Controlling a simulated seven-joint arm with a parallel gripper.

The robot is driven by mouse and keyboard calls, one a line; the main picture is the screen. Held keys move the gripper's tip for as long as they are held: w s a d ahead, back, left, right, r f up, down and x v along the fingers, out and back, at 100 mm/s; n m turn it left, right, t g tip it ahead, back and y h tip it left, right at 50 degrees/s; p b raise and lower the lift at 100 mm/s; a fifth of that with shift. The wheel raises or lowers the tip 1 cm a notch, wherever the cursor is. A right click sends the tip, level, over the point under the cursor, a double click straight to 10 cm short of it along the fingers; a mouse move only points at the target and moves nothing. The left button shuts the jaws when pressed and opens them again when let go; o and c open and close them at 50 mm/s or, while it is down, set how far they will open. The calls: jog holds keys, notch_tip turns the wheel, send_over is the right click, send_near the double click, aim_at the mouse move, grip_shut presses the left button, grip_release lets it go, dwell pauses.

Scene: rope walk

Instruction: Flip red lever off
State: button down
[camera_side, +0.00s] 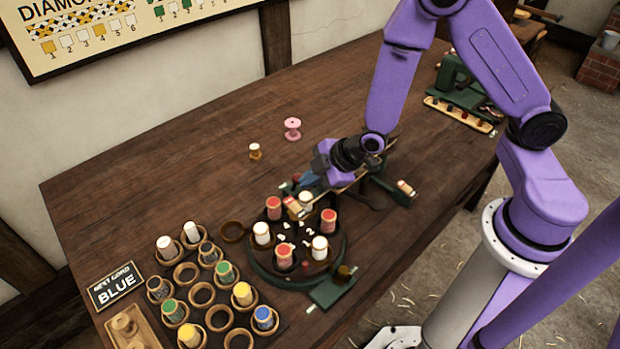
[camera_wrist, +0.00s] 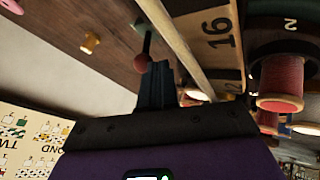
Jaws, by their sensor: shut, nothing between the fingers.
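The red lever (camera_wrist: 139,62) shows in the wrist view as a round red knob on a dark stem. The stem rises from a dark green base (camera_wrist: 128,28). My gripper (camera_wrist: 156,66) is shut and empty, with its fingertips close beside the knob; I cannot tell whether they touch. In the side view my gripper (camera_side: 306,182) is low over the far edge of the round bobbin stand, and the small red knob (camera_side: 296,177) shows just left of the fingertips. The lever's tilt is hard to judge.
The round stand (camera_side: 258,268) holds several red and white bobbins. A rack (camera_side: 240,318) of bobbins is at front left. A pink spool (camera_side: 292,129) stands behind on the table (camera_side: 190,165), whose back left is mostly clear.

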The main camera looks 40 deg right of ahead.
aim_at(299, 175)
jog(key=shift+w, duration=0.1)
jog(key=shift+w+r, duration=0.15)
jog(key=shift+w+r+g, duration=0.2)
jog(key=shift+w+g, duration=0.15)
jog(key=shift+g, duration=0.25)
jog(key=shift+w+r, duration=0.25)
jog(key=shift+w, duration=0.35)
jog(key=shift+w+r, duration=0.25)
jog(key=shift+w, duration=0.35)
jog(key=shift+w+r, duration=0.1)
jog(key=shift+w, duration=1.4)
jog(key=shift+w, duration=0.1)
jog(key=shift+r, duration=0.1)
jog(key=v, duration=0.7)
